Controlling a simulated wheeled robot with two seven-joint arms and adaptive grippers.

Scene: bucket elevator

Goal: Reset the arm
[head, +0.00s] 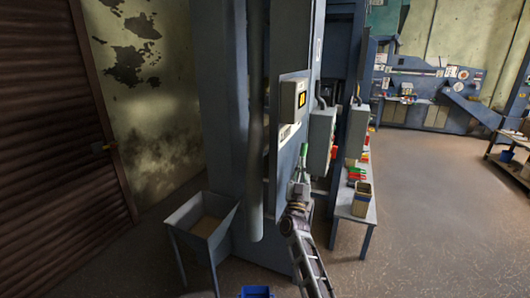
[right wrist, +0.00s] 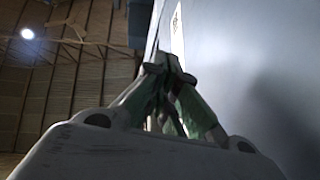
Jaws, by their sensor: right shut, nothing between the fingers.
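My right gripper (head: 303,150) is raised upright in front of the blue-grey bucket elevator (head: 222,110), near its control boxes. It is shut and empty. In the right wrist view its green-padded fingers (right wrist: 168,75) come together and point up, close beside a smooth blue-grey panel (right wrist: 240,60). I cannot tell whether the fingertips touch the panel. My left gripper is not in view.
A control box (head: 293,100) with a small lit display is on the elevator's side. A narrow bench (head: 350,207) with an open bin (head: 362,199) stands at right. A grey hopper (head: 204,216) stands at lower left. A blue container (head: 256,292) shows at the bottom edge. The floor (head: 440,220) at right is clear.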

